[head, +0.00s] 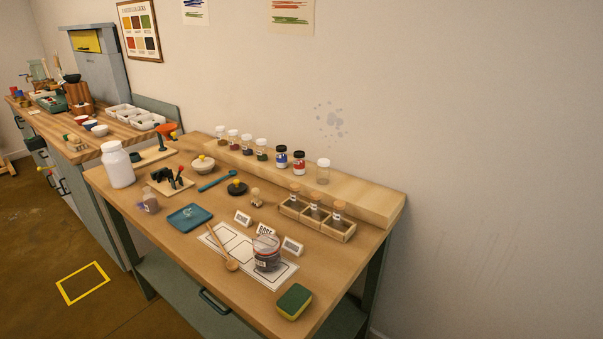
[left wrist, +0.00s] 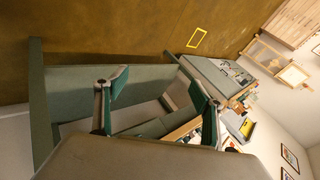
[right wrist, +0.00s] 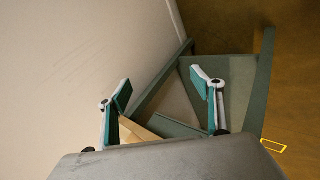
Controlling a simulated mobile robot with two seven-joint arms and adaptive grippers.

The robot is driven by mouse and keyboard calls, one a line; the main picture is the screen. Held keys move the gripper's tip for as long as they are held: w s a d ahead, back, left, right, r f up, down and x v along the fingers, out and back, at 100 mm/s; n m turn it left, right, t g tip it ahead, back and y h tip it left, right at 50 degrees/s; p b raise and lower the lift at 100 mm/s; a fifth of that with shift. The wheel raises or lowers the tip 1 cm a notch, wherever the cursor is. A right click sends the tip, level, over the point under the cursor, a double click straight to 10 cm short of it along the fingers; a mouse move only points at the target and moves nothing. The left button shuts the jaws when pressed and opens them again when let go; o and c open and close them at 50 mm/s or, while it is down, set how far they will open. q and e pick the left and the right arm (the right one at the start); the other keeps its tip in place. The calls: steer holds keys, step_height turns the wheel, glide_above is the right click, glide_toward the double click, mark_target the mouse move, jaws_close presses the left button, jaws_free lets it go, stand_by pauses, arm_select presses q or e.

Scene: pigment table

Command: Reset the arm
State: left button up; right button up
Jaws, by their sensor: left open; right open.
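Neither of my arms shows in the head view. In the left wrist view my left gripper (left wrist: 158,88) has its two green-padded fingers spread apart with nothing between them. Behind its fingers are the grey-green frame and lower shelf of a table. In the right wrist view my right gripper (right wrist: 164,88) also has its fingers spread and is empty. The wall, a table leg and a shelf lie beyond it. Both grippers are apart from the objects on the table.
The pigment table (head: 150,213) holds a glass jar (head: 267,254) on a white card, a wooden spoon (head: 224,250), a sponge (head: 294,302), a blue tray (head: 190,217), a white bottle (head: 118,166) and a compartmented wooden rack (head: 336,232). A yellow floor outline (head: 83,283) lies left of the table.

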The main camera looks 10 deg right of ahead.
arm_select(q)
steer(key=w+d+f+n+t+h, duration=0.1)
steer(key=d+f+n+t+h, duration=0.1)
steer(key=d+f+h, duration=0.5)
steer(key=d+f+t, duration=0.1)
steer(key=d+f, duration=0.5)
steer(key=d, duration=0.2)
steer(key=shift+w+d+n, duration=0.15)
steer(key=shift+w+n, duration=0.05)
steer(key=shift+n, duration=0.2)
arm_select(e)
steer(key=w+a+f+m+t+y, duration=0.1)
steer(key=a+f+m+t+y, duration=0.1)
steer(key=a+f+y, duration=0.5)
steer(key=a+f+t, duration=0.1)
steer(key=a+f, duration=0.4)
steer(key=a, duration=0.3)
steer(key=shift+w+a+f+m, duration=0.15)
steer(key=shift+w+f+m, duration=0.1)
steer(key=shift+f+m, duration=0.15)
